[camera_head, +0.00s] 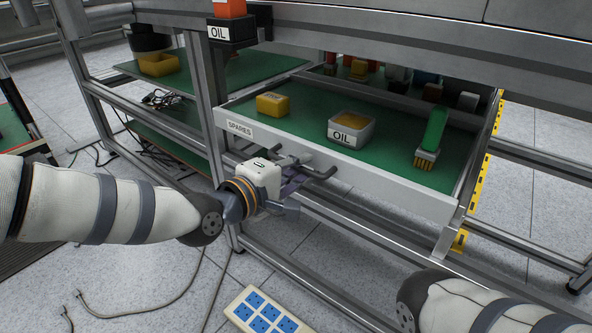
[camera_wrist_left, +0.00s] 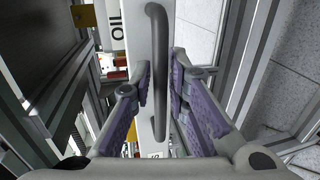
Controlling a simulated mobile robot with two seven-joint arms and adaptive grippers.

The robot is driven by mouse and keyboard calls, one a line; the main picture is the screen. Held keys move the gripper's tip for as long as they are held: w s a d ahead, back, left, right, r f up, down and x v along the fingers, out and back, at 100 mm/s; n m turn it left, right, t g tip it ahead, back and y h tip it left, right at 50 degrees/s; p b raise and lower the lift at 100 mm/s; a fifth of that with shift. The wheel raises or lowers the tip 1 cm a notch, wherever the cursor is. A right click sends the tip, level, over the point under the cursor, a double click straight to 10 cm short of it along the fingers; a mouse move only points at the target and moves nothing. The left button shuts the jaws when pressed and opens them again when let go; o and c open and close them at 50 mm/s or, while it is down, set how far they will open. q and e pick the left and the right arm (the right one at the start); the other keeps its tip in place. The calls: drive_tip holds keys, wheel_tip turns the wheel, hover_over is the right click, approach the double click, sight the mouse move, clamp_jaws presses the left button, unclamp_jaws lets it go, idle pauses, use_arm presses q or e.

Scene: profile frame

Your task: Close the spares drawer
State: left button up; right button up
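The spares drawer (camera_head: 345,174) is pulled out of the workbench, and its front carries a "SPARES" label. A dark bar handle (camera_head: 325,174) sits on the drawer front. My left gripper (camera_head: 296,176) is at the handle. In the left wrist view the handle (camera_wrist_left: 157,40) runs between the two purple-padded fingers of my left gripper (camera_wrist_left: 161,88), which are open with gaps on both sides. Inside the drawer are a yellow box (camera_head: 272,105), a grey "OIL" bin (camera_head: 351,130) and a green brush (camera_head: 432,130). My right forearm shows at the lower right; its gripper is out of view.
The bench frame's metal post (camera_head: 207,110) stands left of the drawer. An orange-topped "OIL" container (camera_head: 232,30) is above it. A box with blue panels (camera_head: 268,312) and a cable (camera_head: 150,312) lie on the floor. Yellow marking (camera_head: 480,175) runs beside the drawer's right side.

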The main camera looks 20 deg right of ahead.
use_arm(q)
drive_tip(key=shift+o, duration=0.4)
drive_tip(key=shift+a, duration=0.1)
drive_tip(key=v, duration=1.2)
